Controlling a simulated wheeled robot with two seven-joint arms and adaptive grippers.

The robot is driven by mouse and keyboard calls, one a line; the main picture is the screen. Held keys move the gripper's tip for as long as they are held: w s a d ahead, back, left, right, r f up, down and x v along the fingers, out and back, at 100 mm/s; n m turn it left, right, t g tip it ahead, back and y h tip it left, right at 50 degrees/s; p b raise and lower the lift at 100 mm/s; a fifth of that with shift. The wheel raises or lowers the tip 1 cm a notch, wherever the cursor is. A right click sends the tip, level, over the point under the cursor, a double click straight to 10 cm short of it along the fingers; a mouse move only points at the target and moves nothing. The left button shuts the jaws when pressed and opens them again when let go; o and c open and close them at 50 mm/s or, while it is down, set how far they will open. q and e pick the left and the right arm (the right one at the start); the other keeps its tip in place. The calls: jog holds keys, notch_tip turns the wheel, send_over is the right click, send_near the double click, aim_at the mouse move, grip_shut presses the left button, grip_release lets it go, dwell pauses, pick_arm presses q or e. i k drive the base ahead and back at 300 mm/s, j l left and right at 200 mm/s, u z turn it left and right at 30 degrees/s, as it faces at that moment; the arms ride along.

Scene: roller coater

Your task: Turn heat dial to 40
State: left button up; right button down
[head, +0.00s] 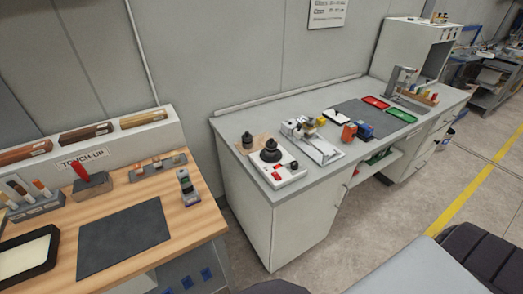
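No dial marked as heat, and no number 40, can be read in the head view. A white unit (290,175) with a black rounded part (271,153) on top and a red piece (278,176) at its front sits on the left end of the grey bench. A small grey upright device (187,186) with a dark round top stands at the right edge of the wooden touch-up table. I cannot tell whether either carries the heat dial. Neither of my grippers is in view.
The wooden table (190,222) holds a dark mat (124,237) and a black-rimmed tray (50,262). The grey bench (240,158) also carries a red tray (376,102) and a green tray (401,115). Floor shows between the table and bench, and right of the bench.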

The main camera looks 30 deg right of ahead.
aim_at(294, 165)
jog(key=k+z, duration=0.1)
jog(key=z, duration=0.65)
